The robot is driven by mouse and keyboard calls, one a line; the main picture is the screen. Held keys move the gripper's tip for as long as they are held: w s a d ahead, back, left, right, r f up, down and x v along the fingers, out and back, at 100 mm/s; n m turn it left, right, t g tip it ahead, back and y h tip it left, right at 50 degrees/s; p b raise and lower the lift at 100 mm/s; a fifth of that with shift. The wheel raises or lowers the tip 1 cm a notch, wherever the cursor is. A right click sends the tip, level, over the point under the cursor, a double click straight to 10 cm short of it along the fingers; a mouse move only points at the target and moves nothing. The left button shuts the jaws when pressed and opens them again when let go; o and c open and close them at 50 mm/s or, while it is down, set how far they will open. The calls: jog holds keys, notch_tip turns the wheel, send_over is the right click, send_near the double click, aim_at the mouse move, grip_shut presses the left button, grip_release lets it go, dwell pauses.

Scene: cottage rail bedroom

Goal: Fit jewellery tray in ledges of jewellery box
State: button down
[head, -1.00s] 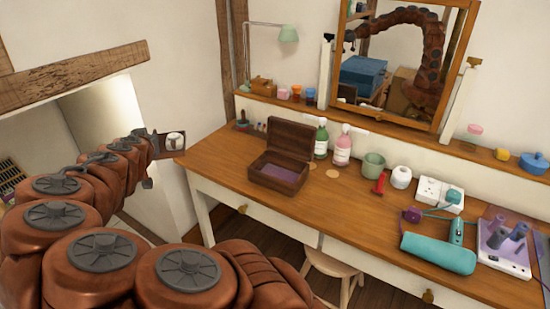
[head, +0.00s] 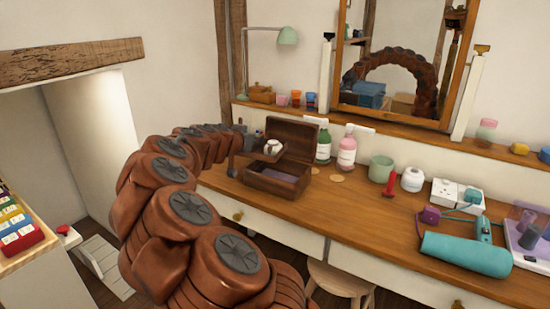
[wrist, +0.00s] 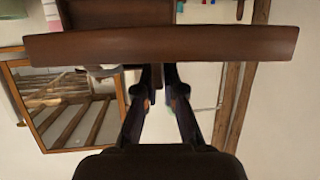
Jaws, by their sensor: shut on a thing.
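The jewellery box (head: 275,187) stands on the desk with its lid (head: 292,133) raised at the back and a purple lining inside. My gripper (head: 246,145) is shut on the jewellery tray (head: 263,157), a small brown tray carrying a white round item (head: 274,146). The tray is held above the box opening, in front of the lid and apart from the box bottom. In the wrist view the tray (wrist: 200,45) shows edge-on as a wide brown bar across my fingers (wrist: 160,85). The ledges inside the box are hidden.
A green bottle (head: 323,147) and a pink bottle (head: 346,153) stand close right of the box. A lamp (head: 287,37) and mirror (head: 398,60) are behind.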

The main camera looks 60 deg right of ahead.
aim_at(275, 142)
jog(key=shift+m+g, duration=0.7)
jog(key=s+d, duration=0.1)
jog(key=s+d+f+b, duration=0.1)
jog(key=s+d, duration=0.1)
jog(key=s+d+b, duration=0.1)
jog(key=shift+s+d+f, duration=0.15)
jog(key=shift+f, duration=0.25)
jog(key=shift+s+d+r, duration=0.1)
jog(key=shift+s+d, duration=0.2)
jog(key=shift+s, duration=0.1)
jog(key=shift+a+b, duration=0.1)
jog(key=shift+b, duration=0.75)
notch_tip(275, 142, down, 4)
jog(key=b, duration=0.4)
jog(key=shift+b, duration=0.3)
jog(key=shift+b, duration=0.95)
jog(key=shift+f+b, duration=1.9)
jog(key=shift+b, duration=0.5)
dwell(1.0)
